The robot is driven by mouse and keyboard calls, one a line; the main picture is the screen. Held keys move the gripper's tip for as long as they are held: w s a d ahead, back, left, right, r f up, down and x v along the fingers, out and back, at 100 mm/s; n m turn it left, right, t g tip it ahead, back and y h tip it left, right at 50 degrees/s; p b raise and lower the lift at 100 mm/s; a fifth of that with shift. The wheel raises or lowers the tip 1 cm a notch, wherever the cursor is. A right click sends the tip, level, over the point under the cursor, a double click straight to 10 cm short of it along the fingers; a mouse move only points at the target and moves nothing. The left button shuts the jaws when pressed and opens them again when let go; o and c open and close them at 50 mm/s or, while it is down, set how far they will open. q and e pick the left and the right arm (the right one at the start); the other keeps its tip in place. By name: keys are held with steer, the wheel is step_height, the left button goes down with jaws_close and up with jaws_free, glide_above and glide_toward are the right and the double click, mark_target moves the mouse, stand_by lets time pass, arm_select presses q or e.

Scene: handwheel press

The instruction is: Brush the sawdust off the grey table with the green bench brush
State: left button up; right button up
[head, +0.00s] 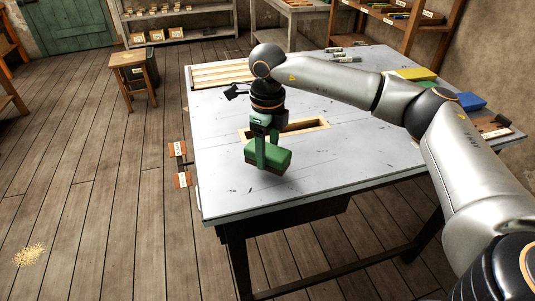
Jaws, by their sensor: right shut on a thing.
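The green bench brush (272,155) is held in my right gripper (266,142) over the front left part of the grey table (345,165). The right gripper is shut on it. The brush is low, with its dark underside towards the table; I cannot tell whether it touches the top. A pale yellow patch of sawdust (29,255) lies on the floor at the lower left. I make out no clear sawdust on the visible tabletop, only small dark marks. The brush and my right arm hide parts of the top. My left gripper is not in view.
A wood-rimmed opening (306,126) lies just behind the brush. A wooden slatted piece (222,75) is at the back left; yellow (416,74) and blue (470,101) blocks are at the right. Labelled brown tags (182,180) stick out at the left edge. A stool (132,75) stands beyond.

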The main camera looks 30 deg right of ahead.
step_height(320, 180, up, 2)
steer(key=shift+r+p, duration=0.1)
steer(key=shift+p, duration=0.4)
steer(key=shift+r+p, duration=1.1)
steer(key=shift+r, duration=0.35)
